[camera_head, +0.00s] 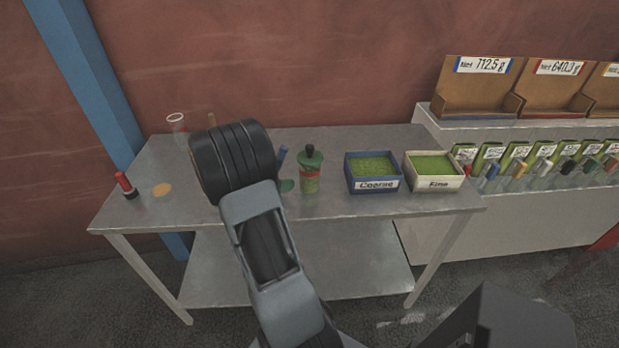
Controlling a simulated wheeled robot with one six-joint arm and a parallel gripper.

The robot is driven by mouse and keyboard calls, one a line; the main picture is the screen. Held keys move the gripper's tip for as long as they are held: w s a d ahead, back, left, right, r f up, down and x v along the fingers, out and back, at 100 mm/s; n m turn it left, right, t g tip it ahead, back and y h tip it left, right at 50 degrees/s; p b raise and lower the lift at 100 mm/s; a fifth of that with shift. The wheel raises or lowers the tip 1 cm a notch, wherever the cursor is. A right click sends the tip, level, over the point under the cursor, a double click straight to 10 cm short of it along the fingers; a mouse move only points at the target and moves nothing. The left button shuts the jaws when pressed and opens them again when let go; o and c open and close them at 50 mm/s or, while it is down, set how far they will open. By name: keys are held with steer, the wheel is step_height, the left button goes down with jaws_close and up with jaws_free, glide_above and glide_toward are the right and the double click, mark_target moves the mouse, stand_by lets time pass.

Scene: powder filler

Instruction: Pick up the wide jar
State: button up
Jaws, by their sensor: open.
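A clear glass vessel (177,123) with a reddish mark stands at the back left of the metal table (345,208), partly behind my arm. A green-lidded container (311,172) with a black knob and a red band stands upright right of my arm. I cannot tell for sure which of these is the wide jar. My arm reaches up over the table, and its thick black wrist part covers the middle left of the tabletop. My gripper's fingers are hidden behind it.
A blue Coarse tray (373,186) and a white Fine tray (437,184) hold green powder at the table's right. A red-and-black object (126,186) and an orange disc (162,190) lie left. A blue-handled tool (283,156) is beside my arm. Labelled bins (478,105) stand behind right.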

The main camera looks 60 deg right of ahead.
mark_target(307, 174)
steer(key=p+x, duration=0.2)
steer(key=x, duration=0.9)
steer(key=shift+a+f, duration=0.1)
steer(key=shift+c, duration=0.2)
steer(key=c, duration=1)
steer(key=shift+o, duration=0.2)
